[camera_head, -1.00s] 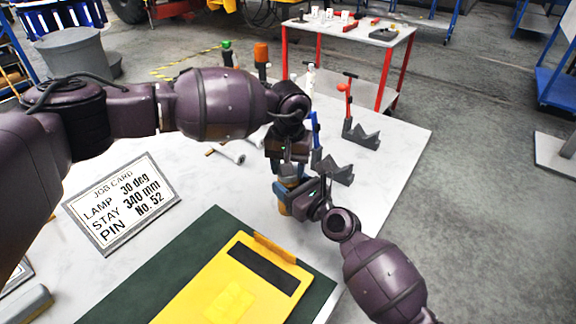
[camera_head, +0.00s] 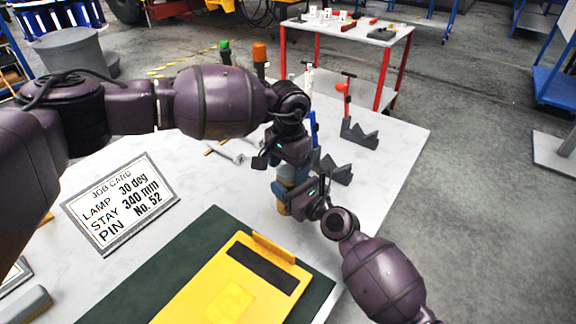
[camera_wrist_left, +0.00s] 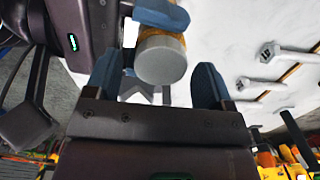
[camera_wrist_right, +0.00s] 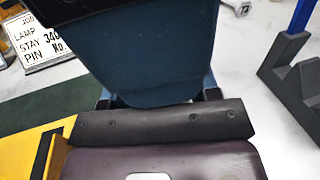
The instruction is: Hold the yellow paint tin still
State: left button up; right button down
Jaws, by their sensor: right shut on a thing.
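The yellow paint tin (camera_head: 284,208) shows in the head view below my two grippers, mostly covered by them. In the left wrist view the tin (camera_wrist_left: 161,60) shows its grey end and a strip of yellow side. My right gripper (camera_head: 282,191) is shut around the tin, with a blue finger across its side. In the right wrist view a large blue finger hides the tin. My left gripper (camera_wrist_left: 157,82) is open, its two blue fingers apart with the tin's grey end just beyond the gap. I cannot tell whether they touch it.
A yellow board (camera_head: 235,285) lies on a dark green mat (camera_head: 190,250) at the front. A job card (camera_head: 120,203) stands at left. Grey V-blocks (camera_head: 358,134) stand to the right of the grippers. Wrenches (camera_wrist_left: 268,52) lie on the white table.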

pick_arm(q)
jog(key=shift+r, duration=2.2)
jog(key=shift+c, duration=0.2)
